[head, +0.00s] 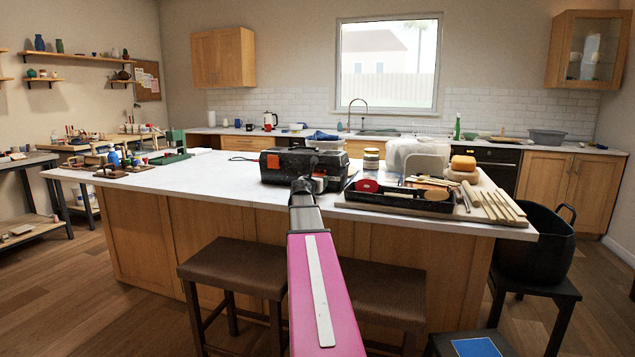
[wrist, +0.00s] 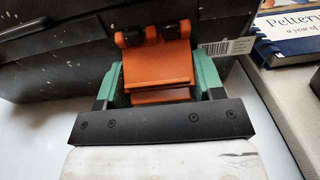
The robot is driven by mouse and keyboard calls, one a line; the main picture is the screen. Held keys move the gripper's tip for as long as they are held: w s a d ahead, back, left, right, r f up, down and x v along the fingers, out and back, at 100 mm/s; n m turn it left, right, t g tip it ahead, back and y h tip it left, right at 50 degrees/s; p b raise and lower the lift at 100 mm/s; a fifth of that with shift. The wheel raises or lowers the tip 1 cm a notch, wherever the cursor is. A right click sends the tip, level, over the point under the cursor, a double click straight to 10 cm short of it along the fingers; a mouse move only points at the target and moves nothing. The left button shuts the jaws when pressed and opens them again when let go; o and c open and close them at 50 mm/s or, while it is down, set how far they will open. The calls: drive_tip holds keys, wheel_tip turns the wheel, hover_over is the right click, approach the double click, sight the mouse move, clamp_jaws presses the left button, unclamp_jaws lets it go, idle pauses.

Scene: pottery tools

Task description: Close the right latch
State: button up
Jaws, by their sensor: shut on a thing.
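A black toolbox (head: 288,153) with pale scuffs stands on the white island counter; its lid looks down. Its left orange latch (head: 273,161) is in clear view. Its right orange latch (head: 319,184) is partly behind my gripper (head: 303,187), which is at the box's front. In the wrist view the right latch (wrist: 158,65) hangs from two dark hinge knobs on the dark box wall (wrist: 60,60). The green fingers of my gripper (wrist: 158,82) are on either side of the latch, shut on it. How far the latch stands off the wall is hard to tell.
A black tray (head: 400,203) of pottery tools lies right of the toolbox, with jars (head: 371,160) behind. A book (wrist: 285,30) lies close right of the box. Two brown stools (head: 232,266) stand before the island.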

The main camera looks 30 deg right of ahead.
sight(316, 174)
drive_tip(key=shift+r, duration=0.1)
drive_tip(key=shift+s+a+r+g+y, duration=0.15)
drive_tip(key=shift+a+r+g+y, duration=0.15)
drive_tip(key=shift+g+y, duration=0.45)
drive_tip(key=shift+s+a+r+g+y, duration=0.15)
drive_tip(key=shift+r+g+y, duration=0.1)
drive_tip(key=shift+g+y, duration=0.45)
drive_tip(key=g+y, duration=0.1)
drive_tip(key=r+g+y, duration=0.1)
drive_tip(key=y, duration=0.1)
drive_tip(key=g+y, duration=0.1)
drive_tip(key=shift+s+a+r+y, duration=0.1)
drive_tip(key=shift+a+r+y, duration=0.1)
drive_tip(key=shift+r+y, duration=0.15)
drive_tip(key=r+g+y, duration=0.1)
drive_tip(key=y, duration=0.1)
drive_tip(key=g+y, duration=0.2)
drive_tip(key=shift+r, duration=0.4)
drive_tip(key=shift+d+r+g+y, duration=0.1)
drive_tip(key=shift+r+g+y, duration=0.2)
drive_tip(key=shift+g+y, duration=0.55)
drive_tip(key=shift+d+r+g+y, duration=0.1)
drive_tip(key=shift+r+g+y, duration=0.15)
drive_tip(key=shift+g+y, duration=0.55)
drive_tip(key=o, duration=0.9)
